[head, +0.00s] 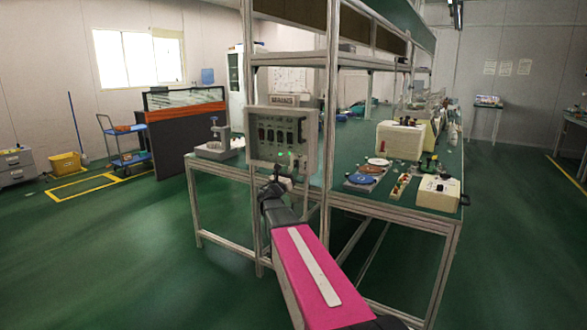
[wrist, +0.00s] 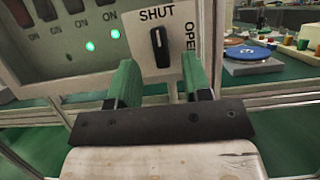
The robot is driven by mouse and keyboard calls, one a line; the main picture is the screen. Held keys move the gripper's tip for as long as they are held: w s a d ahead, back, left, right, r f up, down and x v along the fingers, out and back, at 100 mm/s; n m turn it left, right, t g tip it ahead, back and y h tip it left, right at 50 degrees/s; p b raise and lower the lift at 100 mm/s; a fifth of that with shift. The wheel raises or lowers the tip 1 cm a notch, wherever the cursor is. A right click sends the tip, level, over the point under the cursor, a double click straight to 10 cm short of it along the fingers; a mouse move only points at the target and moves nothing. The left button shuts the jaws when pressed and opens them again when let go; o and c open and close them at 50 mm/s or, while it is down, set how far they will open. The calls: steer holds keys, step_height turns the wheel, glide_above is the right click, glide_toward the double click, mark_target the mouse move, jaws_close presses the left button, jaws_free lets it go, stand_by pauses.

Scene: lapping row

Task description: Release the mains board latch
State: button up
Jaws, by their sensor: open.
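The mains board (head: 282,139) is a grey panel with a MAINS sign, mounted on the bench frame in the head view. Its lower part fills the top left of the wrist view (wrist: 60,70). The latch (wrist: 159,46) is a black knob on a white plate, upright, its upper end towards SHUT; OPEN is written to its right. My gripper (wrist: 160,82) is open, its green fingers apart and empty, below and to either side of the knob. I cannot tell how far they are from the plate. In the head view my gripper is small, at the board's lower edge.
Two green lamps (wrist: 102,40) glow left of the latch plate. A metal frame post (head: 329,130) stands right of the board. The green bench (head: 340,190) behind carries a blue disc (head: 361,178) and cream boxes.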

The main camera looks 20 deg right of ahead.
mark_target(295, 165)
steer(key=shift+x, duration=1.95)
steer(key=shift+c, duration=0.3)
